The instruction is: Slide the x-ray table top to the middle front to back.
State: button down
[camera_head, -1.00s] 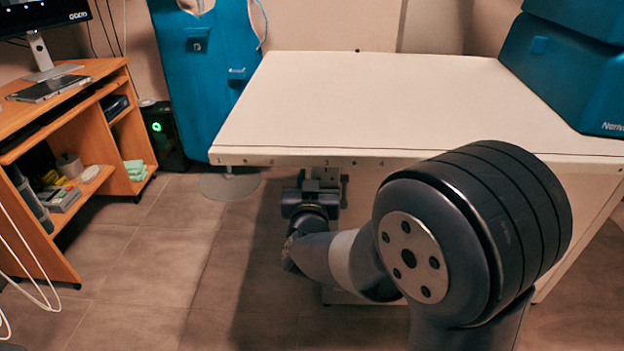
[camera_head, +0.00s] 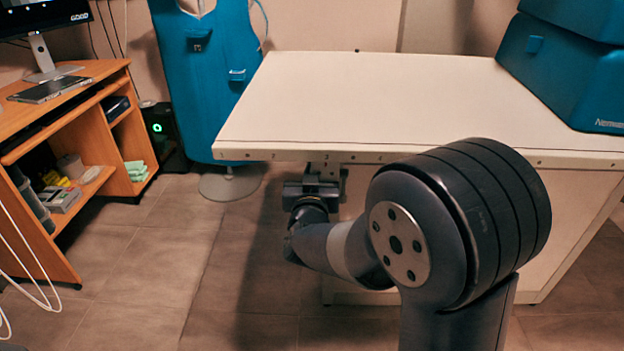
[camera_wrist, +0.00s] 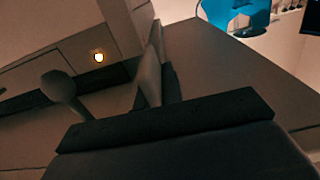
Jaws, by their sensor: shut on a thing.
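The x-ray table top (camera_head: 380,100) is a large pale flat slab with a numbered scale along its front edge. My gripper (camera_head: 318,180) is under that front edge, left of the middle. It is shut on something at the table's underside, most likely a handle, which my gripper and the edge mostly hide. In the wrist view a dark bar (camera_wrist: 170,118) lies across the lower part. A rounded knob (camera_wrist: 57,86) and a small glowing light (camera_wrist: 99,57) show to its left. The table base (camera_head: 440,230) stands below the top.
A teal stacked case (camera_head: 565,70) stands on the table top's back right. A teal apron (camera_head: 205,75) hangs behind the table's left side. A wooden desk (camera_head: 100,120) with a monitor stands at the left. Tiled floor (camera_head: 150,270) is free between desk and table.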

jog(key=w, duration=0.6)
jog(key=shift+w+d, duration=0.1)
jog(key=c, duration=1.6)
grip_release()
jog(key=shift+o, duration=0.2)
jog(key=s+p, duration=0.2)
jog(key=s, duration=0.9)
jog(key=shift+a, duration=0.2)
jog(key=shift+w, duration=0.1)
